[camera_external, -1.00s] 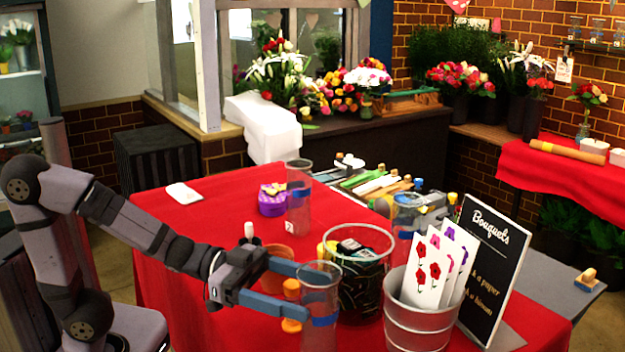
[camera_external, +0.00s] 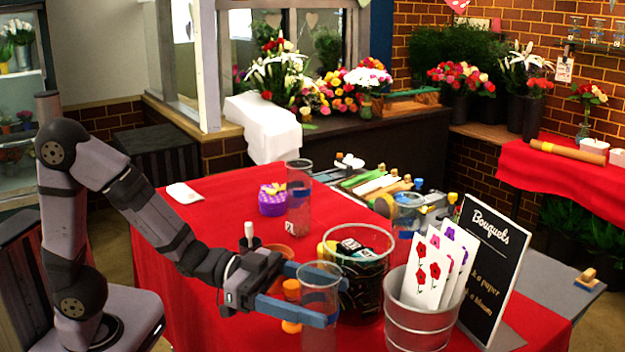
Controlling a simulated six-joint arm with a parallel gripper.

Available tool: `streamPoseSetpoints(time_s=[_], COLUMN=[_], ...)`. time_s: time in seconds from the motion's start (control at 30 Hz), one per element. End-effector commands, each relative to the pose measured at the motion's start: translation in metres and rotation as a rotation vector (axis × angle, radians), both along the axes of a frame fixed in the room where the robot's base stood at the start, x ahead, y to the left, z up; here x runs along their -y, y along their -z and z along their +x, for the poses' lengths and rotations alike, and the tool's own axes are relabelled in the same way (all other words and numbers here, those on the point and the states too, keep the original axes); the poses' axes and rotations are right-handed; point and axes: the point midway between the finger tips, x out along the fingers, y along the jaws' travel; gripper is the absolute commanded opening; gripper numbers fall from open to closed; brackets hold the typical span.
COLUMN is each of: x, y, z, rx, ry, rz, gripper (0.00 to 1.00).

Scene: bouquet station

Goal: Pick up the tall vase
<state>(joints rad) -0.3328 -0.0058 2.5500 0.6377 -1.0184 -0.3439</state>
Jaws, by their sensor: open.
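A tall clear glass vase (camera_external: 319,338) stands upright at the front of the red-covered table. My gripper (camera_external: 332,298) is open, with its two blue fingers reaching along either side of this vase. The near finger crosses in front of it and hides part of its middle. I cannot tell whether either finger touches the glass. A second clear tall vase with a blue band (camera_external: 298,207) stands farther back beside a purple box. A wider glass vessel (camera_external: 407,214) stands at the right.
Close around my gripper are an orange bottle (camera_external: 291,314), a terracotta pot (camera_external: 278,252) and a dark round container (camera_external: 361,290). A metal bucket with flower cards (camera_external: 420,325) and a black sign (camera_external: 487,265) stand at the right.

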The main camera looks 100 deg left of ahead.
Motion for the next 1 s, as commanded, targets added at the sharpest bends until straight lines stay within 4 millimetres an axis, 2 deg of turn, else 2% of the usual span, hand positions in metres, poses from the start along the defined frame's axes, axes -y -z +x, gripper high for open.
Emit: streamPoseSetpoints(time_s=[0.03,0.5,0.7,1.0], x=[0.001,0.005,0.009,0.009], y=[-0.005,-0.002,0.001,0.002], z=[0.002,0.018,0.036,0.039], rx=[-0.006,-0.005,-0.002,0.0], ry=[-0.001,-0.003,-0.002,-0.004], rz=[-0.002,0.001,0.002,0.002], gripper=[0.71,0.71,0.71,0.71])
